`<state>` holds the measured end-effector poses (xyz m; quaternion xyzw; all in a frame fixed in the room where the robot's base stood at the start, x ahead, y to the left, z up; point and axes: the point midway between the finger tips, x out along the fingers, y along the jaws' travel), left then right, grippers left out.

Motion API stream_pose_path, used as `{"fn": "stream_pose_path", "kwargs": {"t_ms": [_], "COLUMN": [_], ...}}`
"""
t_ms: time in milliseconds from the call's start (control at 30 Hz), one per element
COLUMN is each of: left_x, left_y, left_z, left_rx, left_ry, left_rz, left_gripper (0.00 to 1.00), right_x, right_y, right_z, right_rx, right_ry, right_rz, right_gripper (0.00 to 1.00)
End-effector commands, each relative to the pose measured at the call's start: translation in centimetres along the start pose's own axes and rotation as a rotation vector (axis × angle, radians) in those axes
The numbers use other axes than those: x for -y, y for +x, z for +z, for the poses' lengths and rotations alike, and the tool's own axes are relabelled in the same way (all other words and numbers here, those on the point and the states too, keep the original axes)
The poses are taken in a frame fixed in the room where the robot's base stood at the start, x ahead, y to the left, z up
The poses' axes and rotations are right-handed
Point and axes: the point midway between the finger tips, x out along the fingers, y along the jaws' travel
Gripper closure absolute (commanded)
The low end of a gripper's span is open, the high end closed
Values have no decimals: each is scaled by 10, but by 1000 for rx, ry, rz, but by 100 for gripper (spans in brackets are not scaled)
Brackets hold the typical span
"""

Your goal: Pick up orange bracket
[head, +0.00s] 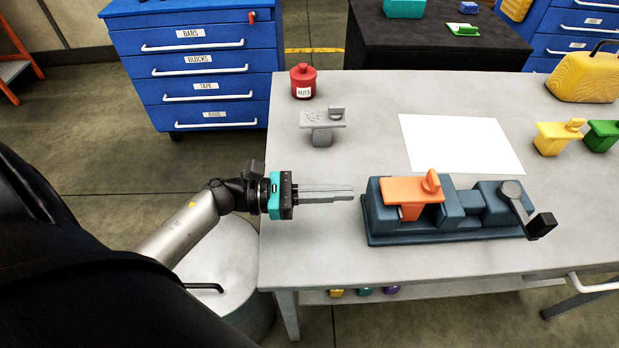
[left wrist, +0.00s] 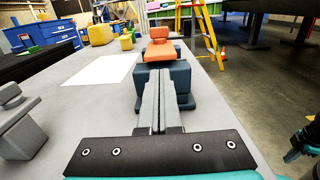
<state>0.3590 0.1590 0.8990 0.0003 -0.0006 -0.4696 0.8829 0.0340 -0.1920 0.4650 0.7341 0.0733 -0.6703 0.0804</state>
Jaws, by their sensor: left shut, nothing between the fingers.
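The orange bracket (head: 408,189) sits in the left part of the dark blue clamp fixture (head: 455,236) on the grey table. It has a flat top plate with an upright tab at its right end. My left gripper (head: 352,192) is shut and empty, its fingers level and pointing right, just left of the fixture and apart from the bracket. In the left wrist view the shut fingers (left wrist: 158,90) point toward the fixture, with the orange bracket (left wrist: 160,48) just beyond their tips.
A grey bracket (head: 322,126) and a red pot (head: 303,82) stand behind my left gripper. A white sheet (head: 460,143) lies behind the fixture. Yellow (head: 558,137) and green brackets (head: 604,135) stand at the right. The fixture's lever (head: 525,208) sticks out at its right end.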

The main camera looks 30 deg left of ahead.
Motion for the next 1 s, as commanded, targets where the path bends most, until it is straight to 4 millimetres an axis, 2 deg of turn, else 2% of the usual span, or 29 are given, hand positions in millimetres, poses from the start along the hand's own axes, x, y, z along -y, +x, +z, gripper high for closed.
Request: {"fn": "stream_pose_path", "kwargs": {"t_ms": [100, 300, 767, 1000], "left_x": [0, 0, 0, 0], "left_y": [23, 44, 49, 68], "left_z": [2, 0, 0, -2], "left_rx": [3, 0, 0, -1], "left_ry": [1, -1, -1, 0], "left_rz": [1, 1, 1, 0], "left_gripper": [100, 100, 100, 100], "right_x": [5, 9, 5, 2], "right_y": [-2, -4, -3, 7], "right_z": [0, -1, -1, 0], "right_rx": [1, 0, 0, -1], "right_ry": [2, 4, 3, 3], "right_rz": [-6, -12, -7, -2], "right_gripper": [100, 100, 100, 100]}}
